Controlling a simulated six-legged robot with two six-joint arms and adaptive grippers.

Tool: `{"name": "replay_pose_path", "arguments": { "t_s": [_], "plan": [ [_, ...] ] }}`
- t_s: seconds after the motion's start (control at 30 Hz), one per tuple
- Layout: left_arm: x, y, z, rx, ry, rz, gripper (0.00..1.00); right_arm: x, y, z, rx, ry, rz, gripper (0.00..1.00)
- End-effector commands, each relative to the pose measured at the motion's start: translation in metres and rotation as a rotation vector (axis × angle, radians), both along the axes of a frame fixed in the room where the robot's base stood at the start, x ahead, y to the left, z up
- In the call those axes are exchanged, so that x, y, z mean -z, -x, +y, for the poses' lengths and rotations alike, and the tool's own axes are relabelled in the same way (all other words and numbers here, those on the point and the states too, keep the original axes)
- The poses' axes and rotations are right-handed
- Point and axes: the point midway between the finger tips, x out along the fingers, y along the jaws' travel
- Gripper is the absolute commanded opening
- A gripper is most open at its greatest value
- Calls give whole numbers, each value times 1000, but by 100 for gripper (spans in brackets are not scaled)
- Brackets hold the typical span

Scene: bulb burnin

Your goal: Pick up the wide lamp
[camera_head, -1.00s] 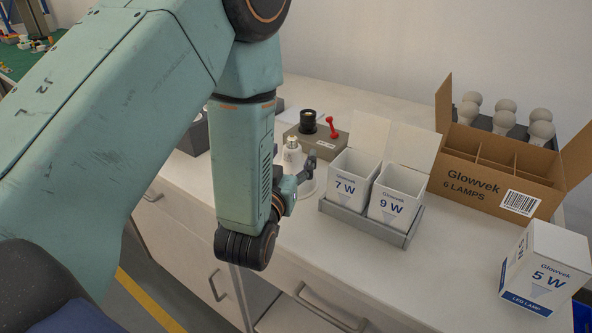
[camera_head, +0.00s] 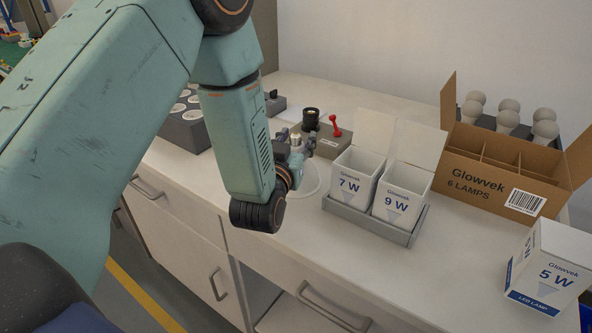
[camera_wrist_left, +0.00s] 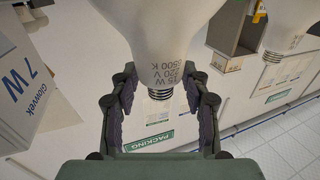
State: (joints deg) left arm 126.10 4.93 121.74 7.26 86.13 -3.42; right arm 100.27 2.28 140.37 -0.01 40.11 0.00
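The wide lamp (camera_wrist_left: 165,40) fills the top middle of the left wrist view, a white bulb with dark rating print and a metal screw cap. My right gripper is not in view.
The white 7 W box (camera_head: 352,187) and 9 W box (camera_head: 397,206) stand open in a grey tray (camera_head: 368,224) just right of the gripper. Behind is a grey device with a red lever (camera_head: 336,128). The brown carton (camera_head: 500,182) and 5 W box (camera_head: 545,265) stand farther right.

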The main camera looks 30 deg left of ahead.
Motion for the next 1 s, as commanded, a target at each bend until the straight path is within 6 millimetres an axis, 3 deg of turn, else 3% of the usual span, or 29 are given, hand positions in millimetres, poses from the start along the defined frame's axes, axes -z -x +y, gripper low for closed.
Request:
{"name": "replay_pose_path", "arguments": {
  "t_s": [0.5,1.0],
  "plan": [
    [0,0,0,0,0,1,0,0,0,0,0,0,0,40],
    [0,0,0,0,-1,1,0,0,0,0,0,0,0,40]
  ]
}}
